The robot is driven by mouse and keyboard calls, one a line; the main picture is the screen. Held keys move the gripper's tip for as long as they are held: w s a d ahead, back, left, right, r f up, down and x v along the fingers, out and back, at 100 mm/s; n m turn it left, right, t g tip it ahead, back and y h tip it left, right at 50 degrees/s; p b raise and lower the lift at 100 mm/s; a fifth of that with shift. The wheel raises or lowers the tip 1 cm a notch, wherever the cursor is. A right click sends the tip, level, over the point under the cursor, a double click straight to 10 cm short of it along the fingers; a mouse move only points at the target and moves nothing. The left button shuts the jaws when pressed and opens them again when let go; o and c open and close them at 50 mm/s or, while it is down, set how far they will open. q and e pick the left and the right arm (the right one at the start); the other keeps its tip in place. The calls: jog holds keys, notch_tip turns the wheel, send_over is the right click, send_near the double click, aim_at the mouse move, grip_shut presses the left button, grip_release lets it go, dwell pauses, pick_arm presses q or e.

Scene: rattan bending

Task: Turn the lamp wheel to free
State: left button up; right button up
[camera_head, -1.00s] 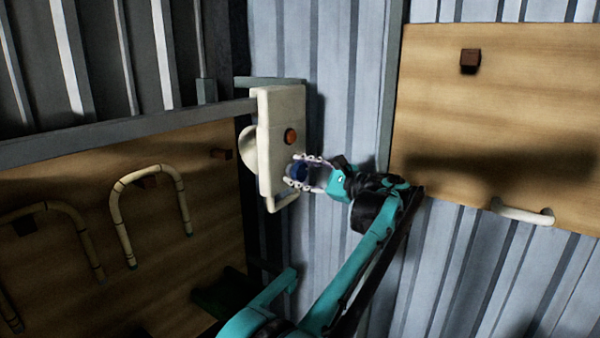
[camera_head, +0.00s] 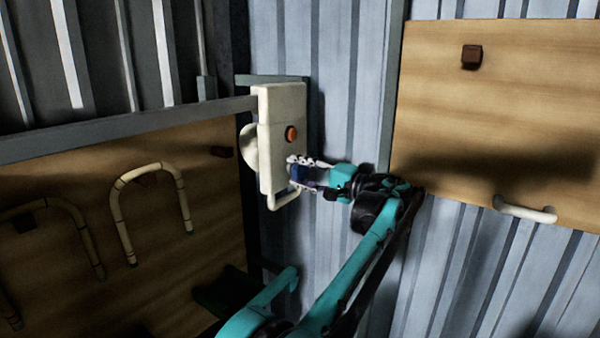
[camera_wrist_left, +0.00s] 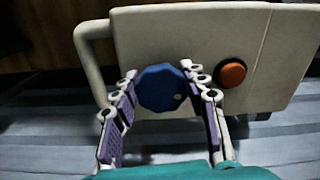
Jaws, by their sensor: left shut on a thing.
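The lamp (camera_head: 281,115) is a cream box on the corrugated wall, with an orange button (camera_head: 291,133) on its face. Its dark blue wheel (camera_head: 300,174) sits below the button, partly covered by my left gripper. In the left wrist view the wheel (camera_wrist_left: 160,88) is a faceted blue knob with a small pale dot toward its lower right. My left gripper (camera_head: 297,173) reaches in from the right of the lamp and is shut on the wheel, one finger on each side. It also shows in the left wrist view (camera_wrist_left: 158,90). My right gripper is not in view.
A cream handle (camera_head: 286,198) curves from the lamp's lower edge, close to my left gripper. A wooden board (camera_head: 500,120) with a dark block (camera_head: 471,57) and pale handle (camera_head: 524,210) is at right. Bent rattan pieces (camera_head: 150,170) hang on the left board.

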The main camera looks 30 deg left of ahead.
pick_arm(q)
jog(key=shift+f+n, duration=0.15)
jog(key=shift+n, duration=1.05)
jog(key=o, duration=1.2)
jog(key=shift+c, duration=0.2)
jog(key=d, duration=1.2)
jog(key=shift+s, duration=0.4)
